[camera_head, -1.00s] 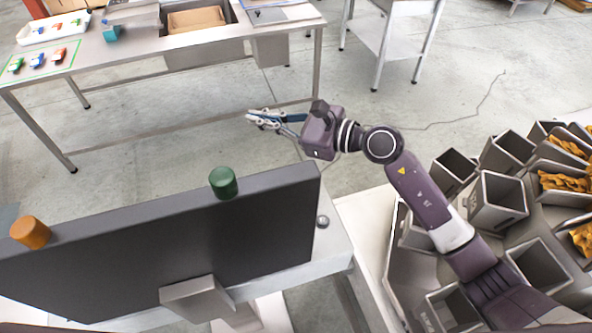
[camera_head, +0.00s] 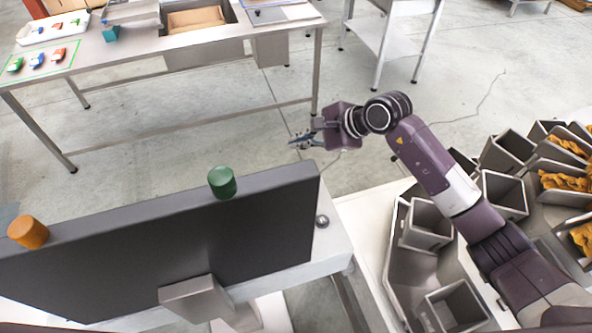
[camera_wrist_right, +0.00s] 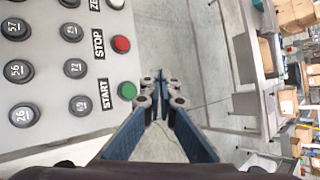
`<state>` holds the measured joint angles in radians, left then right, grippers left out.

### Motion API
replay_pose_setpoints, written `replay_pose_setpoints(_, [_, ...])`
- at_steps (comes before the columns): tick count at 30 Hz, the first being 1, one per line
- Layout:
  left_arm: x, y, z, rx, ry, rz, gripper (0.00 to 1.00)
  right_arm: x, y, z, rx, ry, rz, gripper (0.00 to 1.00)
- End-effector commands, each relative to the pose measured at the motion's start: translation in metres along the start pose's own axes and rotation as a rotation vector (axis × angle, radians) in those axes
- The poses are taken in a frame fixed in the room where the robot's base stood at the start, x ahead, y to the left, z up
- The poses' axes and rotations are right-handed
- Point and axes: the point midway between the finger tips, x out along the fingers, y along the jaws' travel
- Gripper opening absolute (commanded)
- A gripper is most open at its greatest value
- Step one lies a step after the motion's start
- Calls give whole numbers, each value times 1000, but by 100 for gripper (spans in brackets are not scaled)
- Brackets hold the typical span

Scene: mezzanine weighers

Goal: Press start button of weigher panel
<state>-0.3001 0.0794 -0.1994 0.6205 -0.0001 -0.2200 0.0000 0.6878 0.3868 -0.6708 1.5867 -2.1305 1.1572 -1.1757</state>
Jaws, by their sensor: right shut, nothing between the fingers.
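The weigher panel (camera_head: 170,250) shows from behind in the head view, a dark slab with a green knob (camera_head: 222,182) and an orange knob (camera_head: 28,232) on its top edge. Its button face (camera_wrist_right: 50,125) shows at the left of the right wrist view. The green start button (camera_wrist_right: 127,90) sits beside a START label (camera_wrist_right: 104,94); the red stop button (camera_wrist_right: 121,44) is above it. My right gripper (camera_head: 296,141) is shut and empty, beyond the panel's top right corner. In the wrist view its fingertips (camera_wrist_right: 161,78) are just right of the start button; contact cannot be told. My left gripper is out of view.
Several grey numbered buttons (camera_wrist_right: 75,68) are left of the start button. A steel table (camera_head: 130,60) stands behind, with open floor (camera_head: 215,145) between. Metal weigher buckets (camera_head: 500,195) stand at the right, by my right arm.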

Motion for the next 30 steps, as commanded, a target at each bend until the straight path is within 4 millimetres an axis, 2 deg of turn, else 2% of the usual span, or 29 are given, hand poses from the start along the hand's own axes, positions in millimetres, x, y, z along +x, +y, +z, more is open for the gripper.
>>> replay_pose_setpoints(12, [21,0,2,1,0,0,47,40,30,-28,5,-2,2,0])
replay_pose_setpoints(15, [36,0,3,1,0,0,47,50,36,-36,0,0,-1,0])
replay_pose_setpoints(21, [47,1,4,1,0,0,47,57,42,-41,1,-1,0,0])
replay_pose_setpoints(30, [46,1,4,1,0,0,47,57,41,-40,1,-1,0,0])
